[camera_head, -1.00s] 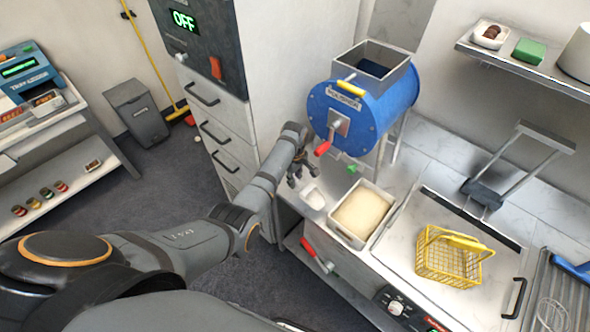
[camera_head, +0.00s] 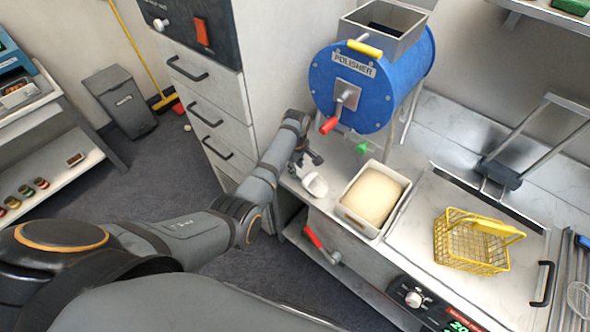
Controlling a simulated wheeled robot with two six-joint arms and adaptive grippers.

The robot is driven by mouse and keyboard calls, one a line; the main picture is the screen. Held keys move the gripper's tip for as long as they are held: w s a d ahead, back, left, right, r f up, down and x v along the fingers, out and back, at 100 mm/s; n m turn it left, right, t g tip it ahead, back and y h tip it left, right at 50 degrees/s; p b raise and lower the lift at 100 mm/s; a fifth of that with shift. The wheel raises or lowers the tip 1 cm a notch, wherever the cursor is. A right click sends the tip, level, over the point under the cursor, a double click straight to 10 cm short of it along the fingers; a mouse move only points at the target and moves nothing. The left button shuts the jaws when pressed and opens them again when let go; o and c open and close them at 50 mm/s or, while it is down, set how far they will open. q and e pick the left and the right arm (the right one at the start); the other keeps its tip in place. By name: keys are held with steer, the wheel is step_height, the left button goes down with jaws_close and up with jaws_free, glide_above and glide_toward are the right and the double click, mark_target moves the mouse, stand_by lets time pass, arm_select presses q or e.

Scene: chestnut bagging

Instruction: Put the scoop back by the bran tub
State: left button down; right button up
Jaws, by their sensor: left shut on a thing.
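The bran tub (camera_head: 402,184) is a white rectangular bin filled with pale bran, standing on the counter below the polisher. The scoop (camera_head: 315,185) is small and white, just left of the tub and apart from it. My left gripper (camera_head: 310,166) is at the counter's left edge, directly above the scoop, shut on it. The fingers are small in the view and the exact grip on the handle is hard to see. My right gripper is not in view.
The blue polisher (camera_head: 350,92) with its red crank stands behind the tub. A yellow wire basket (camera_head: 470,242) sits on a pale lid to the right. A green knob (camera_head: 362,148) is near the polisher. Grey drawers (camera_head: 215,115) flank my left arm.

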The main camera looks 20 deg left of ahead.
arm_select(q)
steer(key=shift+s+d, duration=0.1)
steer(key=c, duration=1.6)
jaws_free()
steer(key=shift+d, duration=0.15)
steer(key=o, duration=0.4)
steer(key=shift+f, duration=0.1)
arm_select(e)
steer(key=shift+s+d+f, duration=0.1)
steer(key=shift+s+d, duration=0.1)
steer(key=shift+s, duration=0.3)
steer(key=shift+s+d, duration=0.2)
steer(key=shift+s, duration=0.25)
arm_select(q)
steer(key=shift+r, duration=0.4)
step_height(320, 180, up, 12)
steer(key=shift+f+b, duration=0.2)
steer(key=shift+b, duration=0.4)
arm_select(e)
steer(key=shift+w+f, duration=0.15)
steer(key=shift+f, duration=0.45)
